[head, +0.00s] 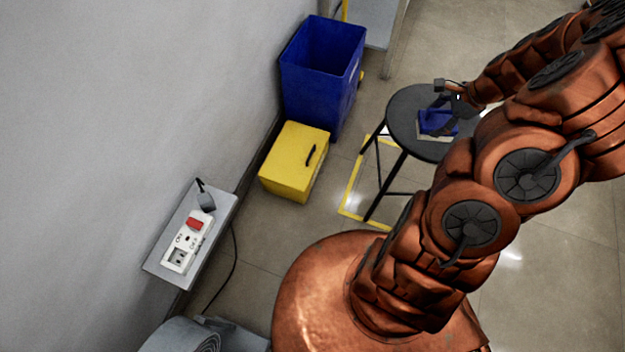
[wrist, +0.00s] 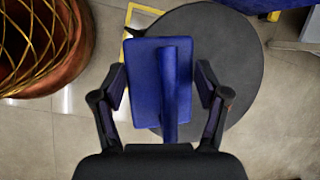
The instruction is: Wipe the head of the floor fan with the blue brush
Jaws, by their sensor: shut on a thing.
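The blue brush (head: 437,121) has a flat blue back and a pale lower edge, and shows over the round black stool (head: 402,108) in the head view. In the wrist view the brush (wrist: 147,82) lies between the fingers of my gripper (wrist: 160,80), its handle pointing towards the palm. My gripper (head: 452,103) is shut on the brush. I cannot tell whether the brush touches the stool top. A round copper-coloured thing with a gold wire grille (wrist: 40,45) is at the upper left of the wrist view; it may be the floor fan's head, but I cannot tell.
A blue bin (head: 318,75) and a yellow box (head: 294,160) stand along the wall. A wall shelf (head: 163,250) holds a power strip (head: 188,240). A grey rounded thing (head: 182,337) is at the bottom. Yellow floor tape (head: 352,185) runs beside the stool.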

